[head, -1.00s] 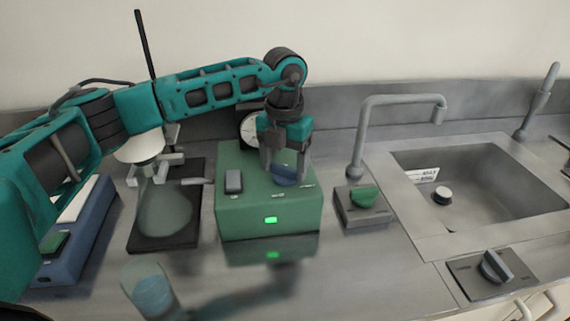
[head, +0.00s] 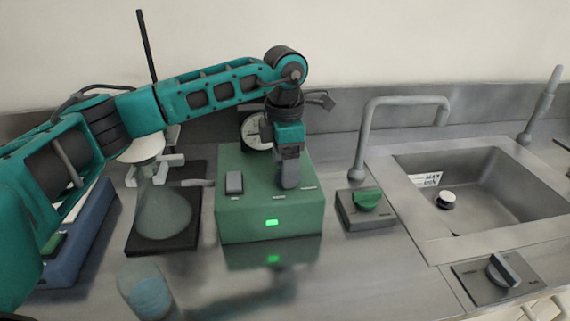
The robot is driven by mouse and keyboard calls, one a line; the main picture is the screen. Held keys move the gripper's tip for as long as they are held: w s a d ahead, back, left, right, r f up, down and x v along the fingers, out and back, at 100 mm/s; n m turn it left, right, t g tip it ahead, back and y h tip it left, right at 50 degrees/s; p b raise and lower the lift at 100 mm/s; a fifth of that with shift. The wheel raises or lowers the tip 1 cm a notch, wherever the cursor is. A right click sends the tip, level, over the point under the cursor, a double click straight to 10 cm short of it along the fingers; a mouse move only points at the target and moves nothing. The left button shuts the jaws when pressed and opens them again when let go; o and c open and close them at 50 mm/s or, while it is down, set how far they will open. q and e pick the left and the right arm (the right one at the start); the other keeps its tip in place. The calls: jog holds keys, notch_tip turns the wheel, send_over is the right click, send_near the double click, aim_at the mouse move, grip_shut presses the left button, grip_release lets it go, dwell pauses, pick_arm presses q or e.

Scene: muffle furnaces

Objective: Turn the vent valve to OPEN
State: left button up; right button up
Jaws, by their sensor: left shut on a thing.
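A green pump box (head: 240,215) stands on the steel bench with a lit green lamp (head: 272,222) on its front. Its top carries a grey rocker switch (head: 234,183) at the left and small labels. My left gripper (head: 288,182) points straight down onto the right part of this top and is shut on the valve knob there. The knob itself is now hidden behind the fingers, so its pointing direction cannot be read. My right gripper is not in view.
A round gauge (head: 255,131) sits behind the box. A glass flask (head: 163,212) on a dark plate stands to the left, a glass with blue liquid (head: 150,292) in front. A green knob (head: 368,199), a grey tap (head: 405,101) and a sink (head: 480,190) are to the right.

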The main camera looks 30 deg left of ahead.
pick_arm(q)
jog(key=shift+m, duration=0.6)
jog(key=o, duration=1.1)
jog(key=shift+c, duration=0.2)
jog(key=shift+r, duration=0.1)
notch_tip(320, 180, up, 13)
jog(key=shift+f, duration=0.2)
